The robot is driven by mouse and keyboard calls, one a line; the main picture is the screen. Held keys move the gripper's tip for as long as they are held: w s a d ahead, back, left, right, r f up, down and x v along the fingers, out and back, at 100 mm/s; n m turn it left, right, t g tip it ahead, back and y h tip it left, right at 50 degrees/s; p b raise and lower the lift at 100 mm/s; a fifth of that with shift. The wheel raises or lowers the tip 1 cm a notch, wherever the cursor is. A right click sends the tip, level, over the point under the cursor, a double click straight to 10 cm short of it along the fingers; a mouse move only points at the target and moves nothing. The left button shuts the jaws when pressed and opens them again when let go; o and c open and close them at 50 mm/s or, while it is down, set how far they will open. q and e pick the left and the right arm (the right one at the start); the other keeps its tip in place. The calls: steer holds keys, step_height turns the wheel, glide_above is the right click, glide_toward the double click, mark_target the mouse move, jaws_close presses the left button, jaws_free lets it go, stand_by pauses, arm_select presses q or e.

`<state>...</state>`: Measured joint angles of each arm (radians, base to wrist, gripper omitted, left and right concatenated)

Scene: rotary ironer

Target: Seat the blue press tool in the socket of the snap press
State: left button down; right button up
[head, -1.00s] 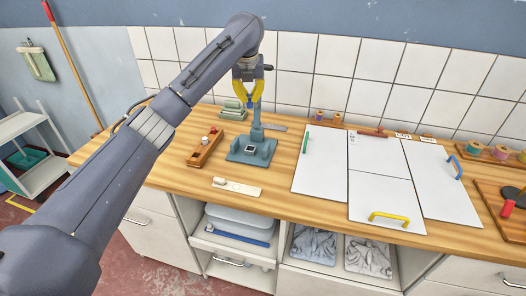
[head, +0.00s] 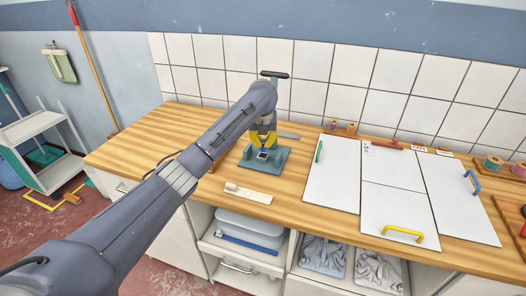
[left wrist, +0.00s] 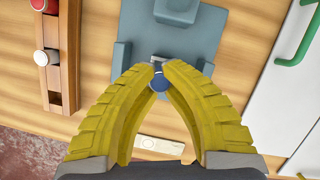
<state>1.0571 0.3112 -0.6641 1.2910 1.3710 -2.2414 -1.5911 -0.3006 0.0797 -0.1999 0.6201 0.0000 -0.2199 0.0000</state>
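My left gripper (head: 263,139) is low over the base, pointing down at the socket. In the left wrist view its yellow fingertips (left wrist: 158,74) are shut on the blue press tool (left wrist: 158,84), whose round end shows between them. The socket is partly hidden there by the tool and fingers. I cannot tell whether the tool touches the socket. My right gripper is not in view.
A wooden rack (left wrist: 67,85) with red and white-topped pieces stands left of the press. A cream strip (head: 248,194) lies in front. White boards (head: 393,180) with coloured handles cover the worktop to the right. The tiled wall (head: 350,75) is behind.

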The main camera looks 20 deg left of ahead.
mark_target(263, 151)
arm_select(q)
steer(key=shift+f, duration=2.15)
steer(key=shift+f, duration=0.1)
steer(key=c, duration=1.5)
jaws_free()
steer(key=shift+c, duration=0.2)
steer(key=v, duration=1.2)
steer(key=shift+s, duration=0.1)
